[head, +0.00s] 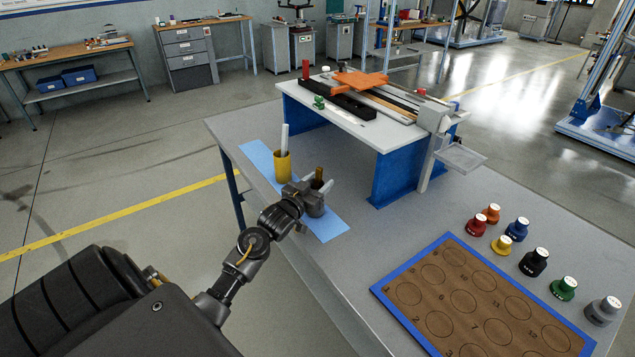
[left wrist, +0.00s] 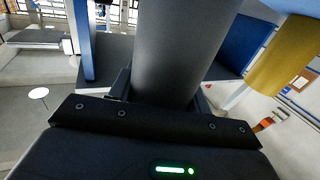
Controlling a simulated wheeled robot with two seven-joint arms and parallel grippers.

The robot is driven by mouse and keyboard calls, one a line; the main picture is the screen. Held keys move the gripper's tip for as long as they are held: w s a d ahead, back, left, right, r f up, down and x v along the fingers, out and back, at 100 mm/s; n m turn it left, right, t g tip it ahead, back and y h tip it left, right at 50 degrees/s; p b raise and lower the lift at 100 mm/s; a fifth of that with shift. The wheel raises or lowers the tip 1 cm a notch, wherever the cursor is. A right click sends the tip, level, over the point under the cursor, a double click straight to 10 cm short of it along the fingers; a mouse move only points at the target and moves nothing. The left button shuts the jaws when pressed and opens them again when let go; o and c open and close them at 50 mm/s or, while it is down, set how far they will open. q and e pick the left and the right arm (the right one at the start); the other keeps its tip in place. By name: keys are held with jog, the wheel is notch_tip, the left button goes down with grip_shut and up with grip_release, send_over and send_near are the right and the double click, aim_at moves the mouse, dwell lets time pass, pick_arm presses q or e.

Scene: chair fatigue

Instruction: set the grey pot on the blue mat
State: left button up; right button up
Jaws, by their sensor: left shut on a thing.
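The grey pot (head: 315,209) is in the grip of my left gripper (head: 304,194), over the near part of the blue mat (head: 331,229). A brown-tipped thing and a pale thing stick up at the pot. In the left wrist view the grey pot (left wrist: 178,50) is a large dark cylinder between the jaws. Whether its base touches the mat I cannot tell, as the gripper partly covers it. A yellow pot (head: 283,168) holding a white stick stands on the far part of the mat; it also shows in the left wrist view (left wrist: 284,58). My right gripper is out of view.
A white-topped bench with blue legs (head: 398,178) and an orange device (head: 360,81) stands on the grey table to the right. A blue-edged board with circles (head: 470,300) and several coloured knobs (head: 534,262) lie at lower right. The table's left edge is close to the mat.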

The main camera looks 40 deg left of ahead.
pick_arm(q)
jog(key=shift+f, duration=0.1)
jog(key=o, duration=1.3)
jog(key=s, duration=0.4)
jog(key=s+b, duration=0.1)
jog(key=s, duration=0.3)
jog(key=s+d, duration=0.1)
jog(key=s, duration=0.3)
jog(key=shift+d+b, duration=0.1)
jog(key=shift+b, duration=0.3)
